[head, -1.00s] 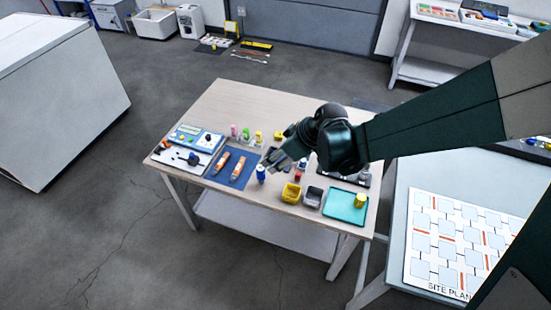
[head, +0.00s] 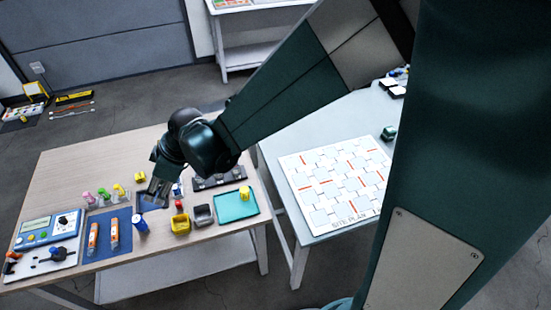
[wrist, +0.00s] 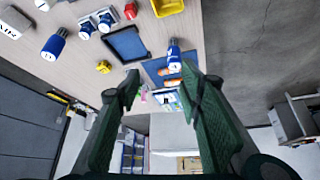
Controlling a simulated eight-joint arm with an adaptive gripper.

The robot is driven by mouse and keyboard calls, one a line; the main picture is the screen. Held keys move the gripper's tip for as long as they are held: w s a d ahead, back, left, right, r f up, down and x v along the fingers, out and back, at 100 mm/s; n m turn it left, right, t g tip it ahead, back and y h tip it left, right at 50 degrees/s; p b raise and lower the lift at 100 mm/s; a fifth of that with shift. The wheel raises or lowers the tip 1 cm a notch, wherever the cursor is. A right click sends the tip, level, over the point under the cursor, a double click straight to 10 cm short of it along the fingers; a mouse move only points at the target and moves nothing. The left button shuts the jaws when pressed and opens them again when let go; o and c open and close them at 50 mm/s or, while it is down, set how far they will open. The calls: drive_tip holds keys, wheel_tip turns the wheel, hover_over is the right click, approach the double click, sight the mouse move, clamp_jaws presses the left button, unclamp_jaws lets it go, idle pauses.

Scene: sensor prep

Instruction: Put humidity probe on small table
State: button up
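I cannot tell for sure which object is the humidity probe. A blue-and-white cylinder (head: 139,222) stands at the right edge of a blue mat (head: 97,218) on the wooden table (head: 60,165). Two orange-and-white handheld devices (head: 103,235) lie on that mat. My gripper (head: 154,198) hangs over the wooden table, just right of and beyond the cylinder. In the wrist view my gripper (wrist: 160,82) is open with nothing between its fingers; the cylinder (wrist: 174,56) shows beyond the right fingertip. A pale table (head: 270,165) with a site plan stands at right; which table is the small one is unclear.
Small coloured bottles (head: 104,194) and a blue meter (head: 47,229) are at left. The site plan (head: 337,181) covers much of the pale table.

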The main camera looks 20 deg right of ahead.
drive_tip(key=d+r+m+t+h, duration=0.15)
drive_tip(key=d+r+m, duration=0.35)
drive_tip(key=d, duration=0.6)
drive_tip(key=s+d+r+m+t+h, duration=0.1)
drive_tip(key=s+d+r+m, duration=0.2)
drive_tip(key=d, duration=0.6)
drive_tip(key=s+d+r+m+t+h, duration=0.1)
drive_tip(key=s+d+r+m+h, duration=0.1)
drive_tip(key=s+d, duration=0.5)
drive_tip(key=s+d+r+m+t+h, duration=0.1)
drive_tip(key=s+d+r+m, duration=0.3)
drive_tip(key=d, duration=0.8)
drive_tip(key=shift+s+t, duration=0.35)
drive_tip(key=shift+s, duration=0.1)
